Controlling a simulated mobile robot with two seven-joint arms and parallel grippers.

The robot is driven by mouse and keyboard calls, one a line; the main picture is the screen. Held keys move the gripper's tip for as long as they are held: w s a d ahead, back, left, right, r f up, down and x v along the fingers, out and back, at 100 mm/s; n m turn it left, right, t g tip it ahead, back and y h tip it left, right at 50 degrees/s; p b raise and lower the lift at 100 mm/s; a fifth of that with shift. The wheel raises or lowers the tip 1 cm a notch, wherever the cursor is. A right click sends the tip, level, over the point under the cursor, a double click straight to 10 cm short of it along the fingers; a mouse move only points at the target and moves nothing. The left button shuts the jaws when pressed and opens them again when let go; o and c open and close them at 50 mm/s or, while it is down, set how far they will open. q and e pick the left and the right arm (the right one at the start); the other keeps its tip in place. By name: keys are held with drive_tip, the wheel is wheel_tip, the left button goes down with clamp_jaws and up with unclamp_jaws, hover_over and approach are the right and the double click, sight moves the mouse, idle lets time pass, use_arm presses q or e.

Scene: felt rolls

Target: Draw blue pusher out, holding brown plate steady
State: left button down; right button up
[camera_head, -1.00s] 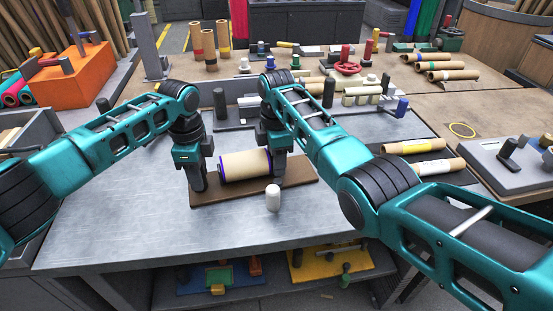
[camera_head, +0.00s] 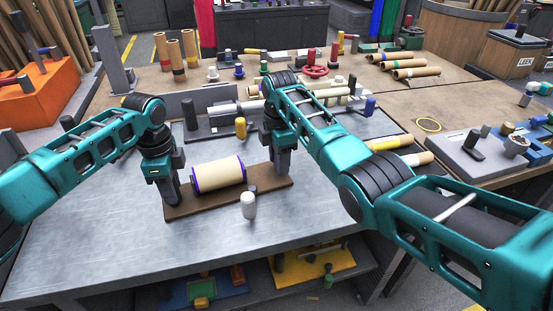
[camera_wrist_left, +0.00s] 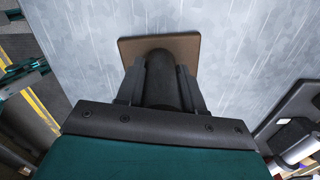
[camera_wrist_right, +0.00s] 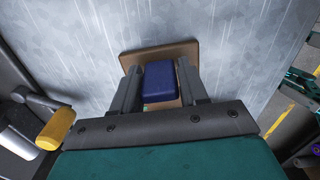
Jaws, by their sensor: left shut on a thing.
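The brown plate (camera_head: 222,202) lies on the grey metal bench with a cream roll with blue-purple ends (camera_head: 218,174) over its middle. My left gripper (camera_head: 170,197) is shut on a dark upright post (camera_wrist_left: 162,80) at the plate's left end; the post also hides part of the plate in the left wrist view. The blue pusher (camera_wrist_right: 160,80) stands at the plate's right end, between the fingers of my right gripper (camera_wrist_right: 157,82). These fingers look open, with a narrow gap beside the blue block. The right gripper hides the pusher in the head view.
A white peg (camera_head: 248,206) stands just in front of the plate. A yellow peg (camera_head: 240,128) and dark fixture stand behind it. Cardboard rolls (camera_head: 400,148) lie to the right. The bench front-left is clear.

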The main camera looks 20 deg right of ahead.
use_arm(q)
drive_tip(key=shift+f, duration=0.1)
use_arm(e)
drive_tip(key=o, duration=0.4)
drive_tip(key=shift+c, duration=0.2)
wheel_tip(320, 180, up, 12)
drive_tip(key=shift+r, duration=0.1)
use_arm(q)
drive_tip(key=c, duration=0.6)
unclamp_jaws()
drive_tip(key=shift+o, duration=0.2)
drive_tip(key=o, duration=0.6)
drive_tip(key=shift+c, duration=0.2)
drive_tip(key=shift+r, duration=0.25)
use_arm(e)
drive_tip(key=shift+r, duration=0.1)
